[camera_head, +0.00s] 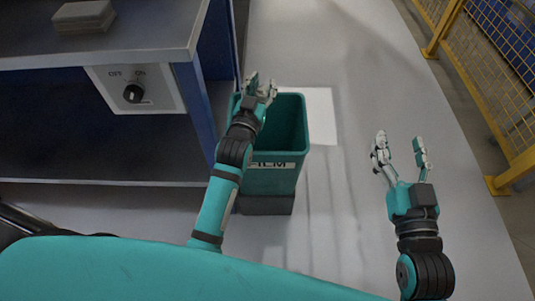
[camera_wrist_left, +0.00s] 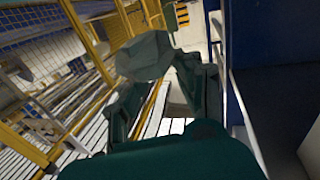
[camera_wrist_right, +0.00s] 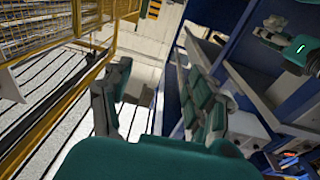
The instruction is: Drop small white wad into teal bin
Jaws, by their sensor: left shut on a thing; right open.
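The teal bin (camera_head: 272,180) stands on the floor beside the workbench, with part of a label on its front. My left gripper (camera_head: 260,86) is over the bin's far left rim area, and its arm covers part of the opening. In the left wrist view my left gripper (camera_wrist_left: 160,70) is shut on the small wad (camera_wrist_left: 145,54), a pale grey faceted lump between the fingertips. The wad is too small to make out in the head view. My right gripper (camera_head: 402,142) is open and empty, well right of the bin; its spread fingers also show in the right wrist view (camera_wrist_right: 158,88).
A workbench (camera_head: 140,32) with an OFF/ON knob panel (camera_head: 133,90) stands left of the bin. A grey stack (camera_head: 84,17) lies on its top. A yellow fence (camera_head: 500,75) runs along the right. The floor between bin and fence is clear.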

